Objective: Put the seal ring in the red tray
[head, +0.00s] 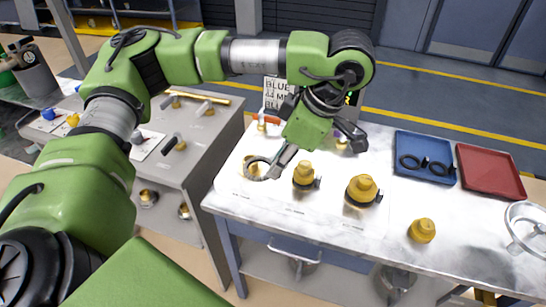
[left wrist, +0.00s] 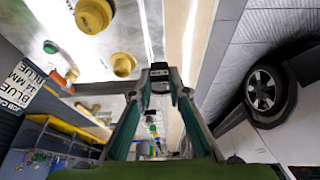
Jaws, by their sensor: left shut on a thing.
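My left gripper (head: 280,164) reaches over the white worktop and is shut on a dark grey ring (head: 257,168), likely the seal ring. The ring is at the fingertips, above or around a yellow fitting near the worktop's left end; I cannot tell which. In the left wrist view the fingertips (left wrist: 160,82) meet on a small dark piece, and the ring's full shape is hidden. The red tray (head: 489,172) lies at the right back of the worktop and looks empty. My right gripper is not in view.
A blue tray (head: 424,145) with two black rings lies left of the red tray. Yellow fittings (head: 362,189) stand along the worktop, also seen in the left wrist view (left wrist: 123,65). A grey handwheel (head: 525,226) is at the right edge. A BLUE sign (head: 277,91) stands behind.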

